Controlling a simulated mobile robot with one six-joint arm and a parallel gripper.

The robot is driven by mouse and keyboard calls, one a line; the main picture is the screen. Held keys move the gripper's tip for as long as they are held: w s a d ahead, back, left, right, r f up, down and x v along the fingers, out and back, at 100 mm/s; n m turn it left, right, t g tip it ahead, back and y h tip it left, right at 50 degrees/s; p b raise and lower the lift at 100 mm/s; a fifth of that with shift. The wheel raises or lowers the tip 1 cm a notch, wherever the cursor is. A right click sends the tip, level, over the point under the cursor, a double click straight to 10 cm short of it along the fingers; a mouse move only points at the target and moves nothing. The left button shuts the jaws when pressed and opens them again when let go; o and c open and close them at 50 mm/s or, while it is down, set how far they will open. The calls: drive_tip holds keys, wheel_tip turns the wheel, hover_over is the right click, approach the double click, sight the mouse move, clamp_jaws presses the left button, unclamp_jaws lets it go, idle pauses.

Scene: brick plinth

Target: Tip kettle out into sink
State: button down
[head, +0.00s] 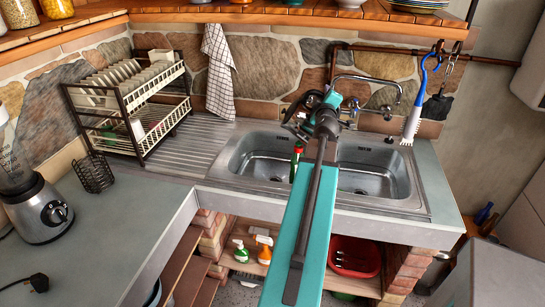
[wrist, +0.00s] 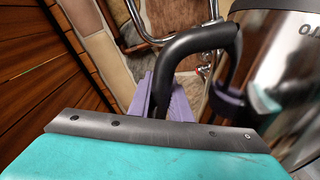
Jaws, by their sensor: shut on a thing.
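The kettle shows in the wrist view as a shiny steel body (wrist: 282,78) at the right with a thick black handle (wrist: 195,42). My gripper (wrist: 200,103) has its purple fingers shut around this handle. In the head view my gripper (head: 312,117) is above the back middle of the steel sink (head: 228,178), near the tap (head: 372,82). There my arm and wrist hide most or all of the kettle, so its tilt and spout cannot be told. The sink has a left basin (head: 262,165) and a right basin (head: 375,180).
A dish rack (head: 130,105) with plates stands left of the sink. A green bottle (head: 296,160) shows beside my arm. A blender (head: 38,205) and black wire holder (head: 93,173) stand on the left counter. A blue-and-white brush (head: 412,115) hangs at the right.

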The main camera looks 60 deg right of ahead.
drive_tip(key=shift+w+a+r, duration=0.1)
drive_tip(key=shift+r, duration=0.15)
drive_tip(key=shift+w+n, duration=0.3)
drive_tip(key=shift+w, duration=0.05)
drive_tip(key=shift+r, duration=0.1)
